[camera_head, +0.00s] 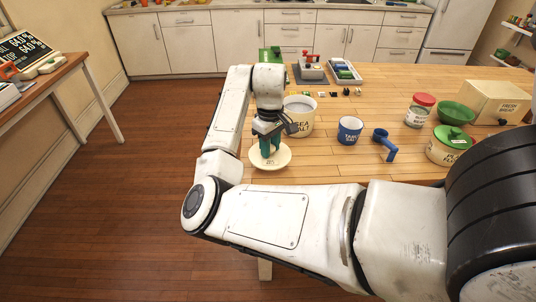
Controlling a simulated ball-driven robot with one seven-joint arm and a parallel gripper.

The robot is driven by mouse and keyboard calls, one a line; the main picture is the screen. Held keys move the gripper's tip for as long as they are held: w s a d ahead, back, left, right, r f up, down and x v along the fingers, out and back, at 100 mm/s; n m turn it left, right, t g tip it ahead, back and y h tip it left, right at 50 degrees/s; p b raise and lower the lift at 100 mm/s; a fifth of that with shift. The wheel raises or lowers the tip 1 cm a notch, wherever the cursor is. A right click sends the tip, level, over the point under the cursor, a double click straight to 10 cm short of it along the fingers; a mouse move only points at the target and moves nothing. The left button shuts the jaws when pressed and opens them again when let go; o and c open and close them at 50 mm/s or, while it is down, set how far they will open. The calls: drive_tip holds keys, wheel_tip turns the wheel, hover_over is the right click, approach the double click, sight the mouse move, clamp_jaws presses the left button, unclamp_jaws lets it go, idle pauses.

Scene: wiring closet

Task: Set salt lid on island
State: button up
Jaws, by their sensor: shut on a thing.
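The salt lid (283,157) is a round cream disc at the near left edge of the wooden island (343,171). My gripper (270,148) points down at the middle of the lid, its green fingers shut on it; they hide the grip point. I cannot tell whether the lid touches the island top or hangs just above it. The cream salt pot (300,123), marked as sea salt, stands open just behind and to the right of the lid.
A blue mug (349,130), a blue scoop (384,143), a red-lidded jar (419,110), a green bowl (455,112), a green-lidded pot (443,153) and a bread box (497,102) stand to the right. Small items and trays lie behind. Bare wood shows around the mug.

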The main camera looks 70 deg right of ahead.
drive_tip(key=shift+w+f, duration=0.15)
drive_tip(key=shift+f, duration=0.1)
drive_tip(key=shift+w+d+f+p, duration=0.15)
drive_tip(key=shift+f+p, duration=0.3)
drive_tip(key=shift+f, duration=1.35)
drive_tip(key=o, duration=1.1)
drive_tip(key=shift+f, duration=0.1)
drive_tip(key=shift+c, duration=0.2)
wheel_tip(320, 180, up, 12)
drive_tip(key=shift+r+b, duration=0.15)
drive_tip(key=shift+b, duration=0.4)
